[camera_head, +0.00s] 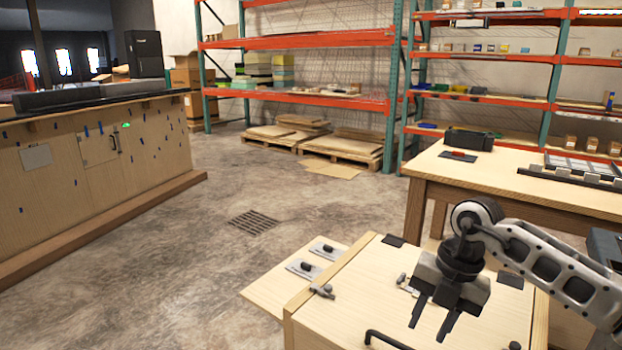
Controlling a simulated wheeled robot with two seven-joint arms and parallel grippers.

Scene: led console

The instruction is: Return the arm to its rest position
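My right gripper (431,323) is at the lower right, at the end of my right arm (545,262), which comes in from the right edge. Its two dark fingers point down and stand apart, with nothing seen between them. It shows over the light wooden top of a cabinet or box (345,290); the height above it is hard to tell. My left arm and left gripper are not in this view.
A black handle (388,340) and small metal fittings sit on the wooden box. A side panel (290,283) carries two small plates. A wooden table (520,190) stands behind at right. A wooden counter (60,190) is at left. Concrete floor between is clear.

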